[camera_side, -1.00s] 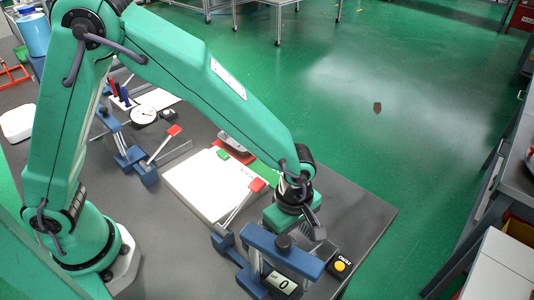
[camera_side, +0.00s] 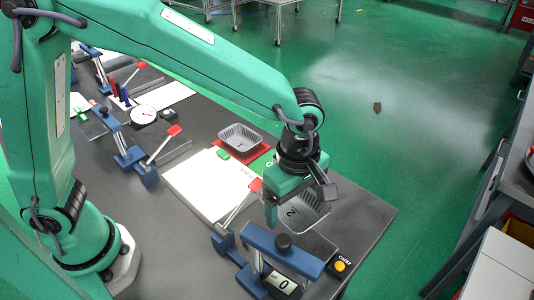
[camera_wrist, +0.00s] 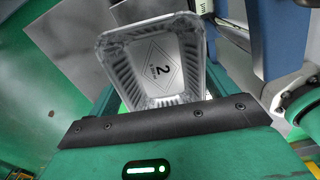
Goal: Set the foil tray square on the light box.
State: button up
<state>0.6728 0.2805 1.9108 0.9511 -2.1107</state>
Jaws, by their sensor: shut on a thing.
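My gripper (camera_side: 292,202) is shut on a foil tray (camera_side: 312,208), a silvery open tray with ribbed walls. The tray is held tilted in the side view, just behind the blue gauge frame. In the wrist view the foil tray (camera_wrist: 165,62) shows its inside and a diamond label with a 2, above my gripper (camera_wrist: 160,118). Its gripped edge is hidden there. A flat white panel (camera_side: 200,185), which looks like the light box, lies left of my gripper. The tray is apart from it.
A second foil tray (camera_side: 240,137) stands on a red patch behind the white panel. A blue gauge frame (camera_side: 270,250) with a display reading 0 stands in front. Another red-handled clamp (camera_side: 150,160) stands left of the panel. The panel's middle looks clear.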

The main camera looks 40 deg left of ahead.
jog(key=shift+a+r, duration=0.1)
jog(key=shift+a, duration=0.05)
dwell(0.5)
jog(key=shift+a+r, duration=0.1)
jog(key=shift+a, duration=0.15)
jog(key=s+a, duration=0.3)
jog(key=a, duration=0.4)
jog(key=s+a+r+n, duration=0.1)
jog(key=s+a, duration=0.3)
jog(key=a, duration=0.4)
jog(key=shift+s+r+n, duration=0.25)
jog(key=shift+r+n, duration=0.05)
jog(key=shift+a, duration=0.1)
send_over(209, 181)
notch_tip(209, 181, down, 7)
jog(key=shift+f, duration=2)
